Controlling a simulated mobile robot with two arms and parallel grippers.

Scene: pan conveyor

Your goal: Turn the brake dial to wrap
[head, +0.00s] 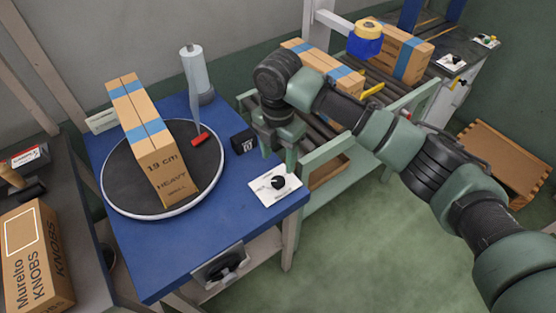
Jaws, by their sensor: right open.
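A white plate (262,189) with a black dial knob (278,182) sits at the right front corner of the blue table. It looks like the brake dial, but its markings are too small to read. My right gripper (279,151) points down just behind and above this knob, apart from it in the picture. It is open, and nothing shows between its fingers. My left gripper is not in view.
A tall carton (164,178) stands on the round turntable (118,186) beside a wrap roll post (195,70). A small black display (243,142) stands near my gripper. The roller conveyor (400,99) behind carries cartons. Other dial plates (451,62) are at the far right.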

